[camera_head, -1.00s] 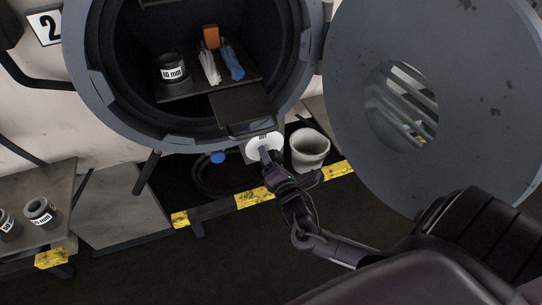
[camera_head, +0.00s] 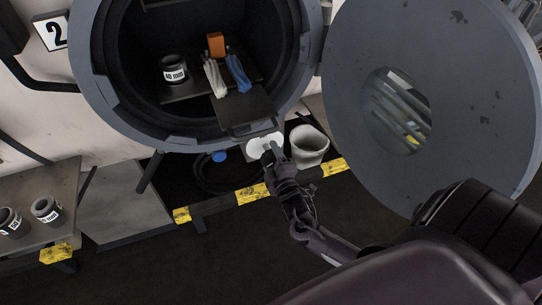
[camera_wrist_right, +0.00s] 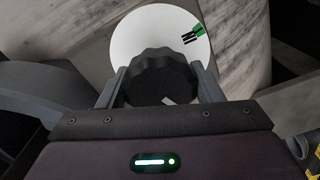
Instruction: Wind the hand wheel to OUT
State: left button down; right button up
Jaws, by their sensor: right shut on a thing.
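The hand wheel (camera_wrist_right: 155,76) is a dark, scalloped knob in front of a round white dial (camera_wrist_right: 150,35). In the right wrist view, the dial's upper right carries a green mark with black lettering, tilted and hard to read. A small pale mark shows low on the knob. My right gripper (camera_wrist_right: 160,88) has one finger on each side of the knob and is shut on it. In the head view the dial (camera_head: 258,144) sits below the vessel's mouth, partly covered by my right gripper (camera_head: 271,151). My left gripper is not in view.
The round vessel door (camera_head: 460,110) stands open at right. Inside the vessel, a shelf holds a "40 mm" ring (camera_head: 173,70), an orange block (camera_head: 215,44), and white and blue cloths. A pale bucket (camera_head: 309,146) stands right of the dial. Rings sit on the left bench (camera_head: 60,190).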

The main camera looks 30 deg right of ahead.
jog(key=m, duration=0.5)
jog(key=shift+m+p, duration=0.3)
jog(key=shift+m, duration=0.1)
jog(key=m, duration=1)
jog(key=shift+m+p, duration=0.4)
jog(key=shift+m, duration=2.3)
jog(key=o, duration=1)
jog(key=shift+c, duration=0.2)
